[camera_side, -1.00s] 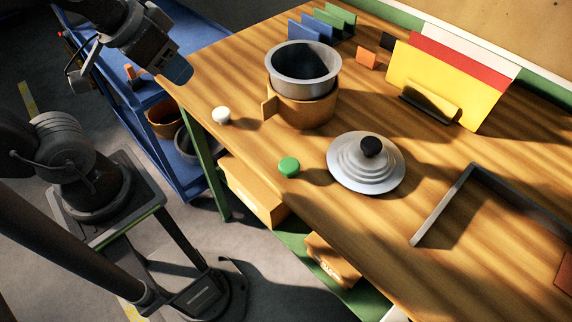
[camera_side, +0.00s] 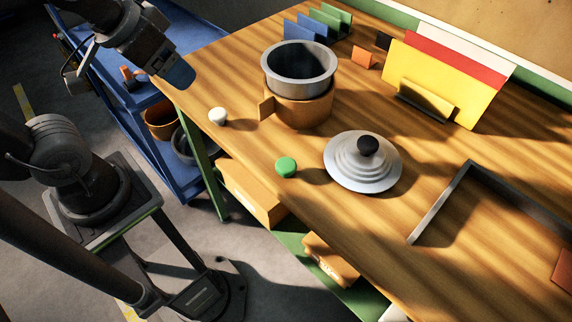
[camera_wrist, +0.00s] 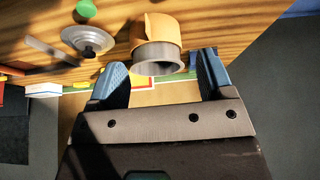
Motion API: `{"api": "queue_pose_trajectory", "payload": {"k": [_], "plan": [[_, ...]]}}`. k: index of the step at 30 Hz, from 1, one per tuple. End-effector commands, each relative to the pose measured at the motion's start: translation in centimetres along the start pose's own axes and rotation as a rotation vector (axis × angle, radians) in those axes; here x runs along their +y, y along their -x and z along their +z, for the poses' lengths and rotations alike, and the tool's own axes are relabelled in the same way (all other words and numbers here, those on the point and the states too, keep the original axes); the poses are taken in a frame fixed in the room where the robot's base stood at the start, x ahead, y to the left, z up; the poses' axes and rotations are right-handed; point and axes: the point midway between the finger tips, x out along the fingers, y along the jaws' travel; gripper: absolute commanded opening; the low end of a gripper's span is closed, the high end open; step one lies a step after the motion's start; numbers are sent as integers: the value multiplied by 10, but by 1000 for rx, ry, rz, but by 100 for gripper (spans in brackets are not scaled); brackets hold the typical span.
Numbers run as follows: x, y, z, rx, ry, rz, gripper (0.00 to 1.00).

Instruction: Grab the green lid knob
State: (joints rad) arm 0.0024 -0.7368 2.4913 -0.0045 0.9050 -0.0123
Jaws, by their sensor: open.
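The green lid knob (camera_side: 286,167) lies on the wooden table near its front edge, left of the lid. It also shows at the top left of the wrist view (camera_wrist: 86,9). The silver stepped lid (camera_side: 362,170) lies on the table with a black knob (camera_side: 368,146) on top. A white knob (camera_side: 218,116) sits farther left by the edge. My gripper (camera_wrist: 158,75) is open and empty, its blue-grey fingers spread apart. In the side view it is at the upper left (camera_side: 180,74), well away from the green knob.
A grey pot (camera_side: 300,68) sits in a tan cylindrical holder (camera_side: 300,108) behind the knobs. A metal angle bar (camera_side: 440,205) lies at right. Coloured panels (camera_side: 436,84) stand at the back. A blue cart (camera_side: 150,150) is beside the table.

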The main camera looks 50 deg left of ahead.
Motion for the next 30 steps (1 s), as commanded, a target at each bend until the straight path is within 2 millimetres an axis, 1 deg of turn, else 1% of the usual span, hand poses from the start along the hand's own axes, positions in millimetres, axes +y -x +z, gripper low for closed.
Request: {"api": "queue_pose_trajectory", "payload": {"k": [5, 8, 12, 15, 18, 21, 24, 28, 30], "plan": [[14, -9, -20, -121, 119, 43, 74], [30, -20, -38, -238, 238, 68, 74], [55, -42, -60, -413, 406, 76, 74], [74, -62, -73, -537, 521, 61, 74], [92, -83, -82, -651, 621, 32, 74], [107, -100, -86, -738, 699, -1, 74], [117, -112, -88, -796, 749, -28, 74], [123, -120, -87, -828, 780, -45, 74], [125, -126, -82, -834, 784, -47, 74]]}}
